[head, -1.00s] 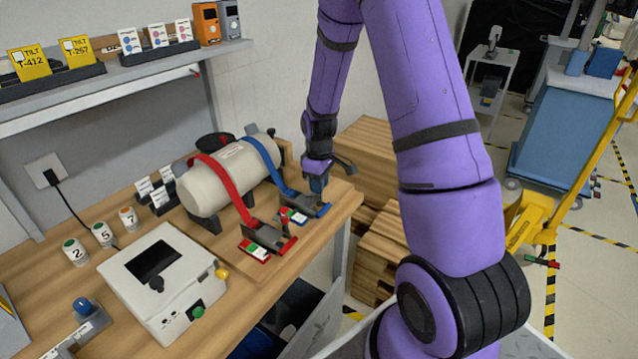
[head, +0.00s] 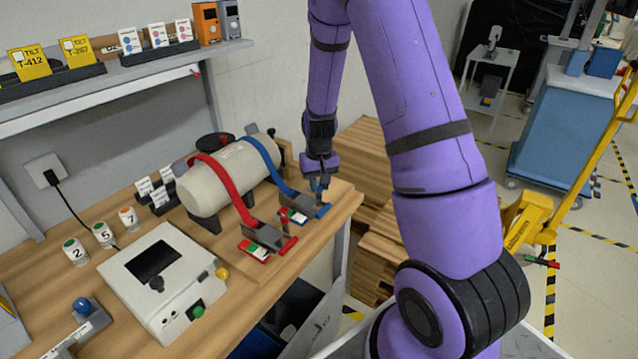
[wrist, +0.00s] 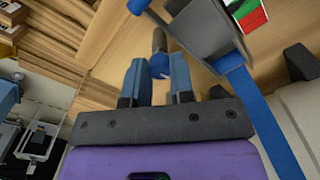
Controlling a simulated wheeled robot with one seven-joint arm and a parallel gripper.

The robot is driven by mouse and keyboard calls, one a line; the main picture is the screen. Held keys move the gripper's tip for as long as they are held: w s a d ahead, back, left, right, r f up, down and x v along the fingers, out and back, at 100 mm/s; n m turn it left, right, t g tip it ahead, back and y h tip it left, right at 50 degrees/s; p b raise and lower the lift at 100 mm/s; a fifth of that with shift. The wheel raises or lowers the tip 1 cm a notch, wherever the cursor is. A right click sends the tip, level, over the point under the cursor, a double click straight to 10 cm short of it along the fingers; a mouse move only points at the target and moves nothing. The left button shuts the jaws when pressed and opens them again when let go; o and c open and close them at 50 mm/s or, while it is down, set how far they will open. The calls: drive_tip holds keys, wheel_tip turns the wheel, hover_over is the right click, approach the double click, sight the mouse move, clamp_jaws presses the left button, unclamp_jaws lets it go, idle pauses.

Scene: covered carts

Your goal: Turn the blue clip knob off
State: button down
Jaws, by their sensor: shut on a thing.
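The blue clip (head: 310,207) is a grey lever clip on the blue strap (head: 268,160), near the board's right edge. My gripper (head: 318,186) is over its outer end, fingers pointing down. In the wrist view, the two blue-grey fingers of my gripper (wrist: 158,68) stand on either side of a small knob (wrist: 159,64) with a blue end and grey stem; the gripper is shut on it. The clip's grey body (wrist: 203,28) lies just beside the fingers. A red, green and white label (head: 294,216) sits by the clip, partly covered in the head view.
A red strap (head: 228,182) with its own clip (head: 273,238) and label lies to the left, on the same cream cylinder (head: 205,190). A white device (head: 165,283) with knobs stands at the front left. Wooden boxes (head: 365,150) are beyond the table edge.

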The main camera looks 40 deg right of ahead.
sight(319, 185)
drive_tip(key=shift+m, duration=0.3)
idle(0.4)
drive_tip(key=c, duration=1)
unclamp_jaws()
drive_tip(key=shift+r, duration=0.1)
wheel_tip(319, 185, up, 11)
drive_tip(key=shift+f, duration=0.15)
